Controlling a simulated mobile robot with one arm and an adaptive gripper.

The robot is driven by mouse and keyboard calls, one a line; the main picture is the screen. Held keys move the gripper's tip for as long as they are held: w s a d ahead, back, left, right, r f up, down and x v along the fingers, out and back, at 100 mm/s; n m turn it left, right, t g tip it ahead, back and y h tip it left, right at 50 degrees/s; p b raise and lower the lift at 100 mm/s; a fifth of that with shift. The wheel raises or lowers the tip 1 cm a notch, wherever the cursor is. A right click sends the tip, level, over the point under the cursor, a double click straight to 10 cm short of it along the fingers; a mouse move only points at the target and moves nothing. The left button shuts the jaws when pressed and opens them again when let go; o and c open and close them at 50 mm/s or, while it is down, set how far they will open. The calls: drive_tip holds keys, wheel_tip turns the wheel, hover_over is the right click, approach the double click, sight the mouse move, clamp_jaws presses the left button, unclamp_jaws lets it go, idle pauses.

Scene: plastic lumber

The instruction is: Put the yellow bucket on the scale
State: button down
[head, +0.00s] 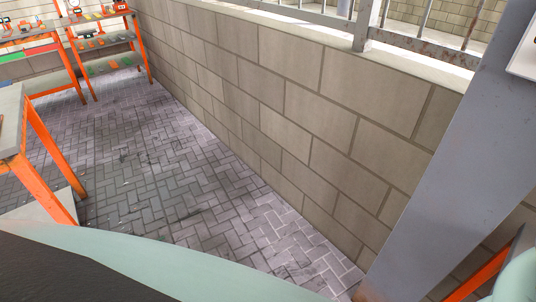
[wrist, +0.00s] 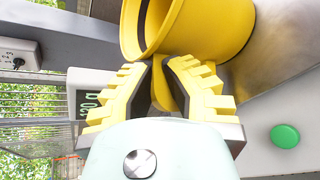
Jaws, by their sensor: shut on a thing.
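The yellow bucket (wrist: 215,25) fills the top of the wrist view, tilted in the picture, with its dark opening partly showing at the left. A pale device with a green digital readout (wrist: 90,99) shows behind the left finger. It may be part of the scale, but the finger hides much of it. A brownish metal surface (wrist: 285,38) lies beside the bucket at the right; I cannot tell whether they touch. The head view shows neither bucket, scale nor gripper.
A round green button (wrist: 285,136) sits on a pale panel at right in the wrist view. A power socket (wrist: 18,54) is at left. The head view shows a block wall (head: 290,95), a grey post (head: 440,170), orange-framed tables (head: 45,165) and open paved floor (head: 165,165).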

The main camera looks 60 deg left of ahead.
drive_tip(key=shift+s+a+f, duration=0.1)
drive_tip(key=shift+s, duration=0.05)
drive_tip(key=c, duration=1.1)
unclamp_jaws()
drive_tip(key=shift+r, duration=0.2)
drive_tip(key=shift+b+v, duration=0.95)
drive_tip(key=shift+v, duration=5)
